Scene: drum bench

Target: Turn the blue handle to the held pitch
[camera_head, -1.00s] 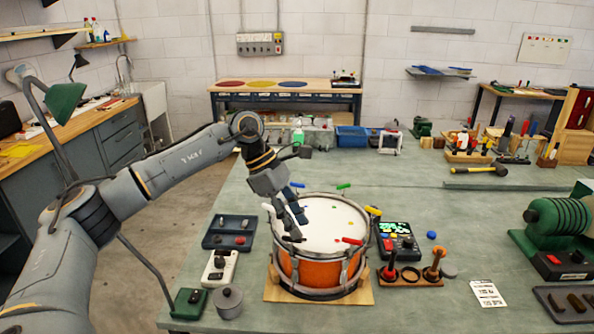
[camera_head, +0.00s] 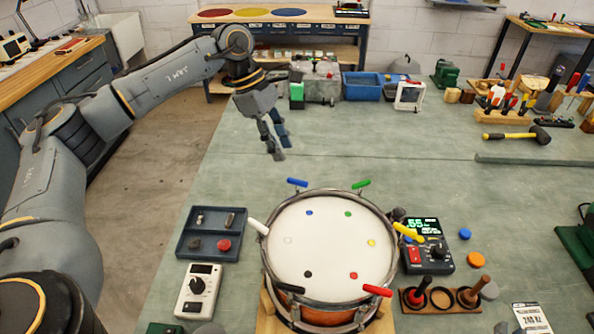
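The blue handle (camera_head: 297,183) stands at the back-left rim of the drum (camera_head: 325,245), beside a blue dot on the white head. My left gripper (camera_head: 282,152) hangs empty behind and above the drum's back-left side, close to the blue handle in the picture but apart from it. Its two fingers point down with a small gap between them, seen at an angle. A dark meter (camera_head: 428,245) right of the drum has a lit green display; its reading is only partly legible. My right gripper is not in view.
Other handles ring the drum: green (camera_head: 362,184), yellow (camera_head: 408,232), red (camera_head: 377,291), black (camera_head: 290,288) and white (camera_head: 258,227). A dark tray (camera_head: 211,234) and a white dial box (camera_head: 199,290) stand left. A wooden peg holder (camera_head: 440,300) stands right.

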